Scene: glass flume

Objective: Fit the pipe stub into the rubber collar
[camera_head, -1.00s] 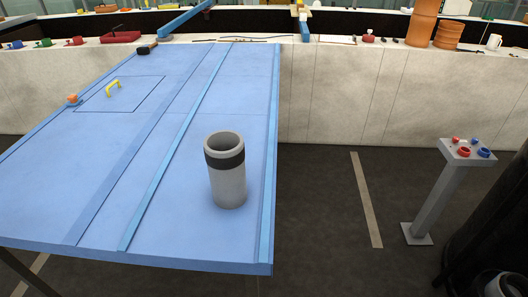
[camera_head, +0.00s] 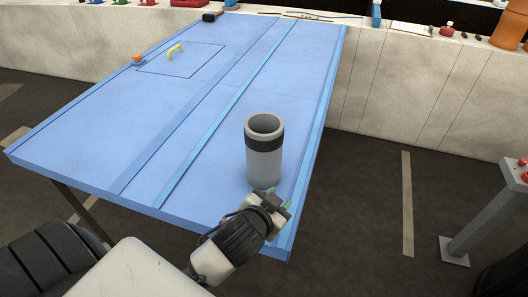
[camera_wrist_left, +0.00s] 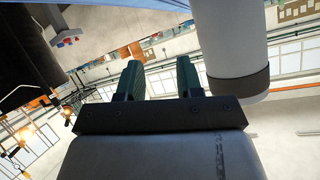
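A grey upright tube (camera_head: 264,165) stands on the blue table near its front right edge. A black band (camera_head: 264,143), which looks like the rubber collar, wraps it just below its open rim. I see no separate pipe stub. My left gripper (camera_head: 279,199) is low in front of the tube, at the table's front edge. In the left wrist view the gripper (camera_wrist_left: 160,80) has its two dark green fingers apart with nothing between them. There the tube (camera_wrist_left: 229,35) is beside the fingers, to the right. My right gripper is out of view.
The blue table (camera_head: 130,140) has raised strips, a hatch with a yellow handle (camera_head: 175,50), an orange knob (camera_head: 137,60) and a black object (camera_head: 212,16) at the back. A grey post (camera_head: 485,220) stands on the right. Floor between is clear.

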